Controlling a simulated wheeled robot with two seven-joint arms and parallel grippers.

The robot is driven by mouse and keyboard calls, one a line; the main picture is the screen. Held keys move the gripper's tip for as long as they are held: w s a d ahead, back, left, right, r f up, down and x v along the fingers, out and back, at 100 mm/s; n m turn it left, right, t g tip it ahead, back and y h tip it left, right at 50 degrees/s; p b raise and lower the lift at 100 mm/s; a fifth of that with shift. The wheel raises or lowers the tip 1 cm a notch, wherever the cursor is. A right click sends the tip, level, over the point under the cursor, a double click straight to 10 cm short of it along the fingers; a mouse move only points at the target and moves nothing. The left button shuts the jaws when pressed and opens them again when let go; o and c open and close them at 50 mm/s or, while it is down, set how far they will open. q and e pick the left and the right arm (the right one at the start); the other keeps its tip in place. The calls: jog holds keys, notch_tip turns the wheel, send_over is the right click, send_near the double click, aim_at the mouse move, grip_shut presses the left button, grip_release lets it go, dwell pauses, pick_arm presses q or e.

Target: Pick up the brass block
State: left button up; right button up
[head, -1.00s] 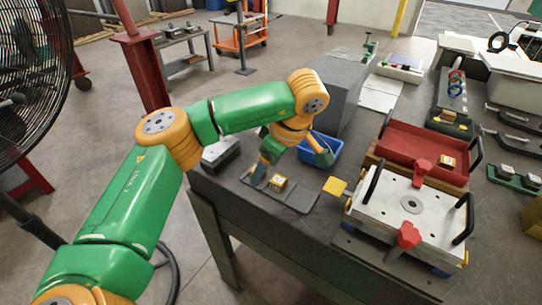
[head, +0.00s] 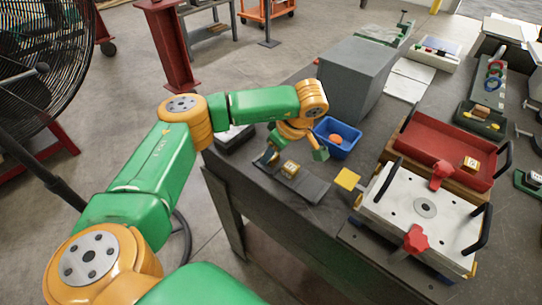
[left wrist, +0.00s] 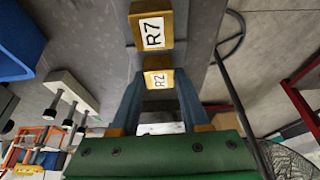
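Two brass-coloured blocks show in the left wrist view: one labelled R7 (left wrist: 152,28), and one labelled R2 (left wrist: 158,79). In the head view a labelled brass block (head: 289,170) sits on a dark mat (head: 312,190). My left gripper (head: 273,157) is low over the mat's far left end, just beyond that block. In the left wrist view the fingers (left wrist: 158,85) stand on either side of the R2 block, very close to it. I cannot tell whether they press on it. My right gripper is not in view.
A blue bin (head: 348,149) with an orange item stands right of the gripper, before a grey box (head: 350,82). A white-topped mould base (head: 397,210) with black handles and a red tray (head: 432,142) holding a small block lie to the right. The table's front-left edge is close.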

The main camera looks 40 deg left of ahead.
pick_arm(q)
grip_shut()
